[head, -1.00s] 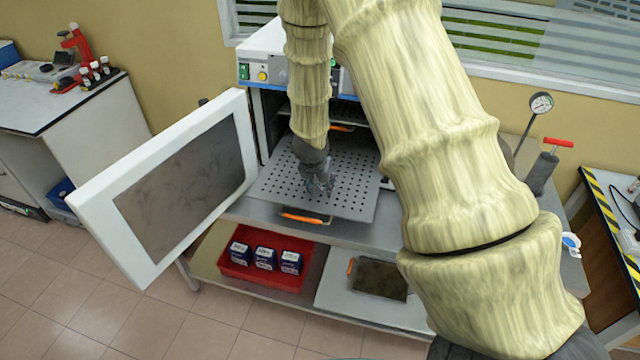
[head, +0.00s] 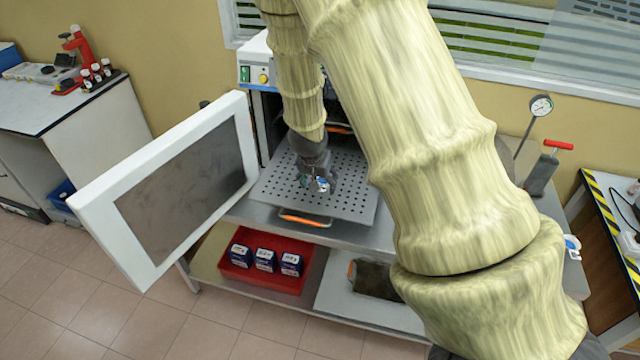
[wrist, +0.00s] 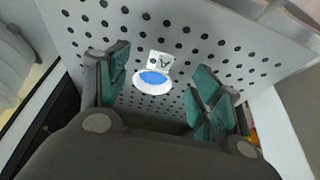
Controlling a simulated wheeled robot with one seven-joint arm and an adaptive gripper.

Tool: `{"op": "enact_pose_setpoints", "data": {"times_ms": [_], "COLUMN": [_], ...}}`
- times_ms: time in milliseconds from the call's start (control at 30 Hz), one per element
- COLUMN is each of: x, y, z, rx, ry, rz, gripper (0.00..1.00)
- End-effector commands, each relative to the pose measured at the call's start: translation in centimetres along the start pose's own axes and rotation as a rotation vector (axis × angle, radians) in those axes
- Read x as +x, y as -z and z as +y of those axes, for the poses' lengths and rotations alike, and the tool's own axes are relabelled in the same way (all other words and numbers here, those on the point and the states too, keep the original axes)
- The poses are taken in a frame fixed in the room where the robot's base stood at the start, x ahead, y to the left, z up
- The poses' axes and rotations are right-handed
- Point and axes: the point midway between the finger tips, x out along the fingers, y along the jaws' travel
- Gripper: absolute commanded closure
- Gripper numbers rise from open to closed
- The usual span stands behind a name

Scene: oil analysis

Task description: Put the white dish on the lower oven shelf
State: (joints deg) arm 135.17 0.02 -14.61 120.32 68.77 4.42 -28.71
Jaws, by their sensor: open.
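A small white dish (wrist: 152,86) with a blue inside and a raised white flap lies on the perforated lower oven shelf (wrist: 85,22) in the wrist view. In the head view the dish (head: 322,185) is a small white and blue spot by my fingertips. The lower oven shelf (head: 352,207) is pulled out of the oven, with an orange handle at its front. My gripper (wrist: 163,88) is open over the shelf. The dish shows between its spread fingers, and both fingers look apart from it.
The oven door (head: 180,185) stands wide open at the left. An upper shelf's orange handle (head: 340,129) shows inside the oven. A red tray (head: 262,277) with several boxes is below. A small white and blue item (head: 572,246) lies at the table's right end.

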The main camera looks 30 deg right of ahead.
Motion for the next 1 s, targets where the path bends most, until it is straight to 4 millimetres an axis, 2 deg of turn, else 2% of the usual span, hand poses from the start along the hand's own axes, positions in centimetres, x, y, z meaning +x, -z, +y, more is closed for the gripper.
{"op": "enact_pose_setpoints", "data": {"times_ms": [600, 800, 1000], "x": [-6.5, -7.7, -8.0], "y": [0.1, 0.1, 0.0], "z": [0.0, 0.0, 0.0], "rx": [-0.001, -0.001, 0.001], "ry": [-0.001, 0.0, 0.0], "rz": [0.003, 0.002, 0.0], "gripper": [0.35, 0.35, 0.35]}}
